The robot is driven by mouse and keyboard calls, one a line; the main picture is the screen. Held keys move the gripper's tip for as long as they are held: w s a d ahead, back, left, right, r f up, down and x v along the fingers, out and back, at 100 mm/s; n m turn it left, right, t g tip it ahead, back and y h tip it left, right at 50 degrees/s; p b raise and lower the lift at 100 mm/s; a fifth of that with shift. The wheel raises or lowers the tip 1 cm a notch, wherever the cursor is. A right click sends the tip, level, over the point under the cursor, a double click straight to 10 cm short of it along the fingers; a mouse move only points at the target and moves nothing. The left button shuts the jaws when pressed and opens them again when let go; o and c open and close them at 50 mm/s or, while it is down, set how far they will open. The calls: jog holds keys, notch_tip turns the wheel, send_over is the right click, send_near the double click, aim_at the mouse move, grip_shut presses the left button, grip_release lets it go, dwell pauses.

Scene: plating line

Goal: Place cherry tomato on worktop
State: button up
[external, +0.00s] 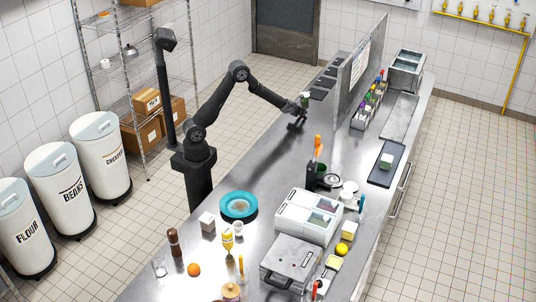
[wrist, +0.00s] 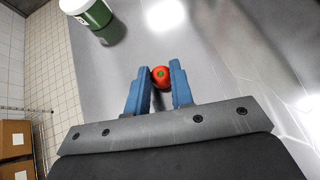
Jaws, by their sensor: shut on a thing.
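The cherry tomato (wrist: 160,77) is small, round and red with a green spot on top. It sits between the blue fingertips of my gripper (wrist: 158,84) in the wrist view, and the gripper is shut on it. In the external view my gripper (external: 298,124) is at the far left part of the steel worktop (external: 272,158), low over it. The tomato is too small to make out there. Whether it touches the worktop I cannot tell.
A green and white container (wrist: 92,12) stands ahead and to the left in the wrist view. An upright panel (external: 356,72) stands to the right of my gripper. A blue plate (external: 239,205) and a white lidded box (external: 308,215) are nearer the camera. The worktop around my gripper is mostly clear.

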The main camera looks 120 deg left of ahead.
jog(key=o, duration=0.7)
jog(key=shift+d+r, duration=0.1)
jog(key=shift+r, duration=0.1)
jog(key=v, duration=1.1)
jog(key=shift+s+d+r, duration=0.1)
jog(key=shift+d+r, duration=0.15)
jog(key=shift+d, duration=0.05)
jog(key=x, duration=1.2)
jog(key=shift+f, duration=0.3)
jog(key=shift+r, duration=0.95)
